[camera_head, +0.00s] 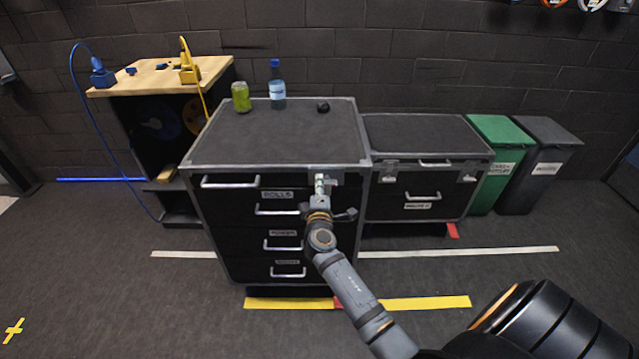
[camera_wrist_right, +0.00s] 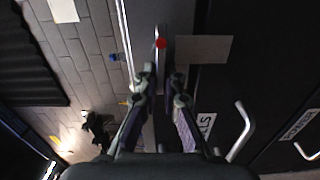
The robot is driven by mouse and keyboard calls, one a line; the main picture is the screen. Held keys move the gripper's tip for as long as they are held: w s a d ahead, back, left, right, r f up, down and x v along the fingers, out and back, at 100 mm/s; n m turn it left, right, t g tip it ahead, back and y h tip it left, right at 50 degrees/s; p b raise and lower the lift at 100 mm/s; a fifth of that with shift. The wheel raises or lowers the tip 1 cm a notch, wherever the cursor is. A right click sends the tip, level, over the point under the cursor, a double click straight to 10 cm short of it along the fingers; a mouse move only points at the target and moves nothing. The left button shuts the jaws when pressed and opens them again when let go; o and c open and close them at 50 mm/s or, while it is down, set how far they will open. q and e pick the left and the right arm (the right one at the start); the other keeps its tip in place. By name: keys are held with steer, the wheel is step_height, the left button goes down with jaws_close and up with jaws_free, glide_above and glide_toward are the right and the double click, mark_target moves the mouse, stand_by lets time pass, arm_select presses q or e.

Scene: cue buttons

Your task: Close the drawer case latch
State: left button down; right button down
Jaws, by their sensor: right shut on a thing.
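The drawer case (camera_head: 265,145) is black with silver edges and stands in the middle of the head view, with several handled, labelled drawers in its front. Its silver latch (camera_head: 324,178) is at the top right of the front, just under the lid edge. My right gripper (camera_head: 320,193) is at this latch and shut on it, largely covering it. In the right wrist view, the two fingers of the right gripper (camera_wrist_right: 163,84) close around a narrow metal piece, with a red dot (camera_wrist_right: 160,43) just beyond. I cannot tell the latch's exact angle. My left gripper is not in view.
A green can (camera_head: 241,97), a blue-capped bottle (camera_head: 277,88) and a small black object (camera_head: 323,107) stand on the case top. A lower case (camera_head: 425,135) and two bins, green (camera_head: 497,130) and grey (camera_head: 540,140), stand to the right. A wooden-topped bench (camera_head: 150,78) stands left.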

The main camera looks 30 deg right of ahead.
steer(key=shift+f+n, duration=0.2)
steer(key=shift+n, duration=0.2)
steer(key=c, duration=1.5)
jaws_free()
steer(key=shift+r, duration=0.1)
steer(key=v, duration=0.7)
steer(key=shift+s+a, duration=0.15)
steer(key=shift+s, duration=0.1)
